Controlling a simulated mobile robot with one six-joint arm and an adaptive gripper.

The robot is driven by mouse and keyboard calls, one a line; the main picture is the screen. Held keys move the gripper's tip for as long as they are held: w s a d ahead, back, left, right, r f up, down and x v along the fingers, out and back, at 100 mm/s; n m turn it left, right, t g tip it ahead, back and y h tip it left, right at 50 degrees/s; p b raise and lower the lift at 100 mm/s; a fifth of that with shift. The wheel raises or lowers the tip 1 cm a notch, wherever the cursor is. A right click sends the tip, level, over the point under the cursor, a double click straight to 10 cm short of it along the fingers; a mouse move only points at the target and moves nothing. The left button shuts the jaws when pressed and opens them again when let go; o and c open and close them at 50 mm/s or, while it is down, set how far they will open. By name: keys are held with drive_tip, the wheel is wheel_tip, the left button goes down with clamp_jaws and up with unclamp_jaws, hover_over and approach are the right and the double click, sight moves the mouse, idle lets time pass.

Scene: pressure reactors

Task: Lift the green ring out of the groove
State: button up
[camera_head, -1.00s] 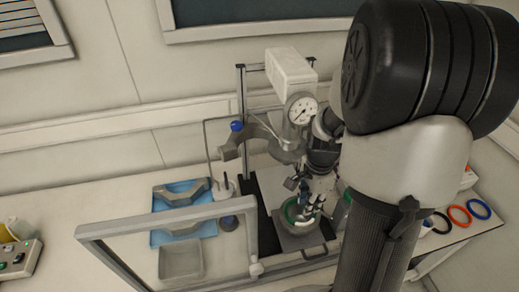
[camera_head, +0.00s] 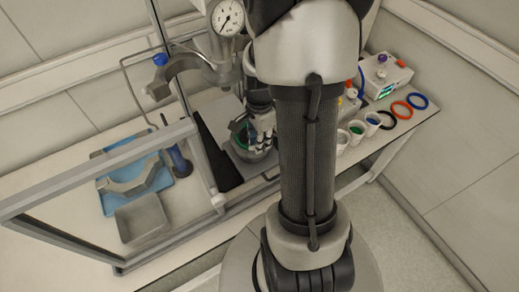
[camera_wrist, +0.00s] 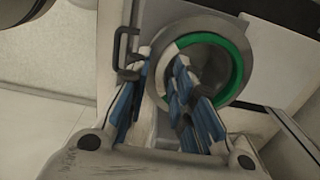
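The green ring (camera_wrist: 236,62) lies in the round metal rim (camera_wrist: 248,78) of the vessel in the wrist view. Its right and upper arc shows; its left part is hidden by my fingers or not clear. In the head view a bit of the ring (camera_head: 241,136) shows beside my gripper (camera_head: 263,141). In the wrist view my gripper (camera_wrist: 161,64) has its blue-padded fingers apart, at the left side of the rim. One finger is outside the rim and the other reaches over the opening. I see the pale rim between them, and cannot tell whether they touch the ring.
A pressure gauge (camera_head: 228,17) and clamp arm (camera_head: 178,72) stand left of my arm. A framed clear panel (camera_head: 95,180) is at the front left. A blue tray (camera_head: 135,178) and grey bin (camera_head: 141,218) lie left. Black, orange (camera_head: 402,109) and blue rings lie right.

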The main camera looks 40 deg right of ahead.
drive_tip(key=shift+f, duration=0.3)
clamp_jaws()
idle(0.5)
drive_tip(key=shift+r, duration=0.1)
wheel_tip(320, 180, up, 7)
drive_tip(key=p, duration=0.5)
drive_tip(key=shift+r+p, duration=0.1)
drive_tip(key=shift+p, duration=0.3)
drive_tip(key=shift+f, duration=0.2)
